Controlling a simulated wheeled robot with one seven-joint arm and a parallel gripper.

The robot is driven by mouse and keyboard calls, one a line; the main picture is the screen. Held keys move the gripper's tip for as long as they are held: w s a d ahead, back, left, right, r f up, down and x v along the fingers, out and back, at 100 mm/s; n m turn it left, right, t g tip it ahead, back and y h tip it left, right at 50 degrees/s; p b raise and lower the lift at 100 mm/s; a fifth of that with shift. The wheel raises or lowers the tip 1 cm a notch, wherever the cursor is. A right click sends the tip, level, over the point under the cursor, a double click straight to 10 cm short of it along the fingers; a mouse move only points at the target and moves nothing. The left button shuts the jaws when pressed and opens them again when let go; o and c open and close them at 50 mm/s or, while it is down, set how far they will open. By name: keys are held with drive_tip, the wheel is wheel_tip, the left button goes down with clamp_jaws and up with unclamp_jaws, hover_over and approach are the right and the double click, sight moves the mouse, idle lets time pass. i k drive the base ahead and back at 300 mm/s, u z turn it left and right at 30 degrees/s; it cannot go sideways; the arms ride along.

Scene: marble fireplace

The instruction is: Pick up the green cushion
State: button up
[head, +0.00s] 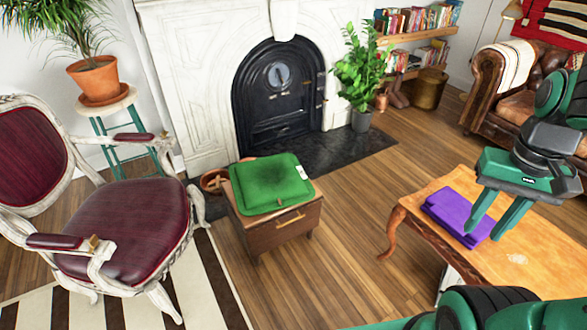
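The green cushion (271,183) lies flat on top of a small brown wooden cabinet (281,223) with one drawer, in the middle of the head view. A small white tag shows at its right edge. My gripper (485,226) is at the right, over the wooden table, with its two green fingers pointing down and spread apart. It is well to the right of the cushion. A purple object (457,217) lies on the table, partly behind the fingers; nothing shows held between them.
A maroon armchair (125,220) stands left of the cabinet. The fireplace (279,90) is behind it. A leather sofa (490,85) is at the back right.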

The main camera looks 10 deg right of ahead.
sight(258, 185)
drive_tip(key=z, duration=0.1)
drive_tip(key=i, duration=1.5)
drive_tip(key=u, duration=0.25)
